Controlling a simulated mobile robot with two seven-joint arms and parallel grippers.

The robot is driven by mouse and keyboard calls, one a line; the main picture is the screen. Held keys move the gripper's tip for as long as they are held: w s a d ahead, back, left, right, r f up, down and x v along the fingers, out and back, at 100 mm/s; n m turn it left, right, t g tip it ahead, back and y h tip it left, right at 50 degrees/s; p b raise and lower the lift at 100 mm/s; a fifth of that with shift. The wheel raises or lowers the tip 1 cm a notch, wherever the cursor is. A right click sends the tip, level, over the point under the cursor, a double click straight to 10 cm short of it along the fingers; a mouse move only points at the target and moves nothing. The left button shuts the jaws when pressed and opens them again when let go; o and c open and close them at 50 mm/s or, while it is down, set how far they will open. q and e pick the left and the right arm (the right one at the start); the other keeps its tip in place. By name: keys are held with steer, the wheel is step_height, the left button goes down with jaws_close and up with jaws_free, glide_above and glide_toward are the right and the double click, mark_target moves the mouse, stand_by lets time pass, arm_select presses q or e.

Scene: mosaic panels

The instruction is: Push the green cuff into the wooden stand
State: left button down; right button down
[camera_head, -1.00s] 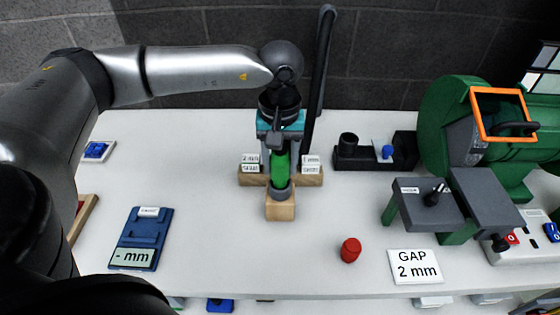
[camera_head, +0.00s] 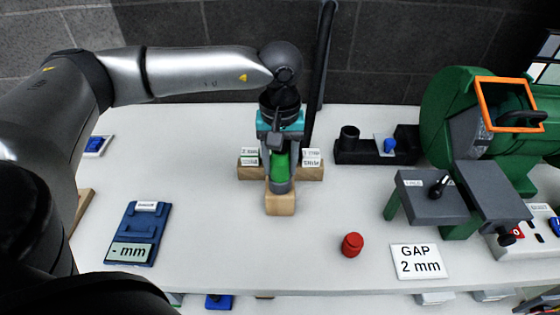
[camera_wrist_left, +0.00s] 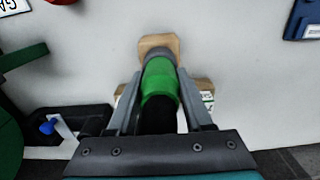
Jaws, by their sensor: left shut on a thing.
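The green cuff (camera_head: 281,166) is upright above the wooden stand (camera_head: 281,203), with a grey ring at its lower end. My left gripper (camera_head: 280,158) is shut on the green cuff from above. In the left wrist view the green cuff (camera_wrist_left: 160,82) lies between the two grey fingers, and the wooden stand (camera_wrist_left: 158,43) shows beyond its grey end. The cuff's end meets the stand in the picture; how deep it sits is hidden. My right gripper is not in view.
A red knob-like piece (camera_head: 352,245) and a "GAP 2 mm" card (camera_head: 418,262) lie to the right. A blue gauge (camera_head: 139,234) lies left. A black holder (camera_head: 376,148) and a green machine (camera_head: 462,125) stand right. The table in front of the stand is clear.

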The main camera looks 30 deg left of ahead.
arm_select(q)
steer(key=shift+c, duration=1.1)
jaws_free()
steer(key=shift+r, duration=0.1)
step_height(320, 180, up, 15)
steer(key=p, duration=0.2)
steer(key=shift+s, duration=0.1)
